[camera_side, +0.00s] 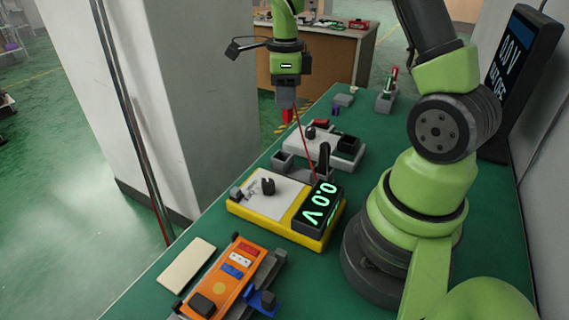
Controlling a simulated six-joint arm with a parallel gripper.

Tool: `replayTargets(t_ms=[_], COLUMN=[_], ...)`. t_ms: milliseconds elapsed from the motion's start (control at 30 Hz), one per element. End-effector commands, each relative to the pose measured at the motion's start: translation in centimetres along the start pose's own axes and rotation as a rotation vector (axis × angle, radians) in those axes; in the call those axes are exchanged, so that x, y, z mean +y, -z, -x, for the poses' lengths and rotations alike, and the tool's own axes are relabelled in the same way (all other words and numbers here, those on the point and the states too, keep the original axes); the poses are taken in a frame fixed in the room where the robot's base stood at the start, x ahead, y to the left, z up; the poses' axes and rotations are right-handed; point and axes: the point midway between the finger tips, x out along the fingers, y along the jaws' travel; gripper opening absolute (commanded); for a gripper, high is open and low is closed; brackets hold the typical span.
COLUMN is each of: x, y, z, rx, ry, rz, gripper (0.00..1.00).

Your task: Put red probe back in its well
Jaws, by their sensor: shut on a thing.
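My gripper (286,98) hangs above the far left side of the green bench, pointing down. It is shut on the red probe (287,116), whose short red body shows just below the fingers. A thin red lead runs from there down to the yellow multimeter (262,205), whose display reads 0.0 V. A black probe (323,159) stands upright in a grey holder (320,174) behind the meter. A small grey block (282,162) is left of it; I cannot tell whether its top has an open well. The probe is apart from both blocks.
A light grey fixture with a dark knob and black block (325,147) stands behind the meter. An orange board with coloured parts (228,272) and a beige plate (188,265) lie in front. Small blocks (385,100) sit farther back. A monitor (518,75) stands at right.

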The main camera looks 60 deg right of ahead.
Motion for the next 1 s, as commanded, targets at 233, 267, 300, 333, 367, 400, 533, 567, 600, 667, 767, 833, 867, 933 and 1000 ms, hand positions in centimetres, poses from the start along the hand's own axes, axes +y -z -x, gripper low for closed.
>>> replayTargets(t_ms=[233, 267, 300, 333, 367, 400, 533, 567, 600, 667, 767, 833, 867, 933, 1000], x=[0.7, 0.7, 0.7, 0.7, 0.7, 0.6, 0.7, 0.7, 0.7, 0.6, 0.6, 0.6, 0.6, 0.6, 0.6], y=[-1.2, -1.1, -1.1, -1.1, -1.1, -1.1, -1.1, -1.1, -1.1, -1.1, -1.1, -1.1, -1.1, -1.1, -1.1], z=[-3.8, -4.3, -4.9, -5.3, -5.6, -5.9, -7.6, -8.1, -8.7, -9.5, -10.2, -10.3, -10.2, -10.2, -10.2], rx=[0.004, 0.004, 0.003, 0.003, 0.002, 0.002, 0.003, 0.003, 0.003, 0.003, 0.001, 0.000, -0.001, -0.001, -0.001], ry=[-0.005, -0.005, -0.005, -0.004, -0.003, -0.002, -0.004, -0.004, -0.005, -0.004, -0.001, 0.000, 0.001, 0.001, 0.001], rz=[0.000, 0.000, -0.001, -0.002, -0.002, -0.002, -0.001, -0.002, -0.002, -0.002, -0.001, -0.002, -0.002, -0.001, -0.001], gripper=[0.00, 0.00, 0.00, 0.00, 0.00, 0.00, 0.00, 0.00, 0.00, 0.00, 0.00, 0.00, 0.00, 0.00, 0.00])
